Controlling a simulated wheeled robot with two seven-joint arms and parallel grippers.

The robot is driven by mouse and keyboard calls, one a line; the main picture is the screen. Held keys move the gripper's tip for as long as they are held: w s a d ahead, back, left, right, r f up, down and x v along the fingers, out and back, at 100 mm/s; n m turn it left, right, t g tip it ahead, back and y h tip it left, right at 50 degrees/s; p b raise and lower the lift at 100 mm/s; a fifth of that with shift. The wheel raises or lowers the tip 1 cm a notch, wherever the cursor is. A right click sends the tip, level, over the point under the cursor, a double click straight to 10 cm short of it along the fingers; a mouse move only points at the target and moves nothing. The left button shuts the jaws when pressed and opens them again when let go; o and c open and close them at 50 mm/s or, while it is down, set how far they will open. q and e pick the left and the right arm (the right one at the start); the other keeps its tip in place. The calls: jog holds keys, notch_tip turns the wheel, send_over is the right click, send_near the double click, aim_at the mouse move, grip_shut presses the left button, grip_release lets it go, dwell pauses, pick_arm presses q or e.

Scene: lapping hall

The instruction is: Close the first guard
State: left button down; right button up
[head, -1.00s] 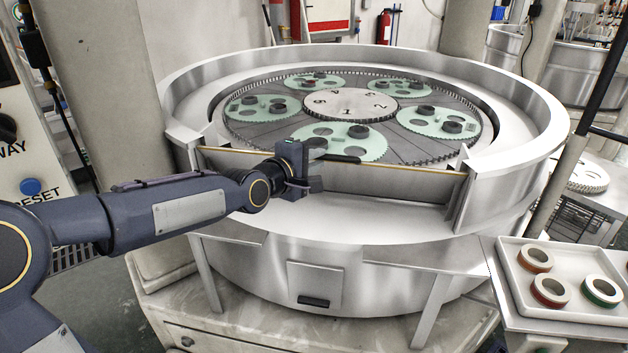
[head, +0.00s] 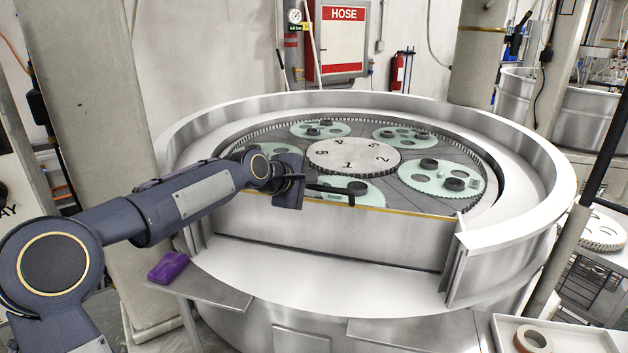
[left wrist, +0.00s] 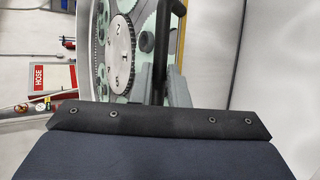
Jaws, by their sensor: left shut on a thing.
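The guard (head: 350,235) is a flat metal panel with a yellow top edge, standing upright across the front opening of the round machine (head: 500,230). A black bar handle (head: 332,189) sits at its top edge. My left gripper (head: 302,189) is shut on the handle near its left end, and the gripper body hides part of the guard's left top. In the left wrist view, the fingers (left wrist: 172,88) are around the black handle (left wrist: 161,45), with the guard's yellow edge (left wrist: 181,42) beside it. My right gripper is not in view.
Behind the guard, a toothed ring carries several green carriers (head: 447,178) around a numbered centre disc (head: 352,155). A purple cloth-like item (head: 169,267) lies on the left front shelf (head: 215,290). A white tray (head: 580,338) with a ring stands at lower right.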

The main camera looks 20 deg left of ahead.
pick_arm(q)
jog(key=shift+w+a+r, duration=0.1)
jog(key=shift+w+r, duration=0.55)
jog(key=shift+r, duration=0.25)
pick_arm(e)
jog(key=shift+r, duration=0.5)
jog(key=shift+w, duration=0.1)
pick_arm(q)
jog(key=c, duration=1.7)
grip_release()
jog(key=shift+w, duration=0.2)
jog(key=o, duration=0.3)
jog(key=shift+w+f, duration=0.25)
jog(key=shift+w, duration=0.1)
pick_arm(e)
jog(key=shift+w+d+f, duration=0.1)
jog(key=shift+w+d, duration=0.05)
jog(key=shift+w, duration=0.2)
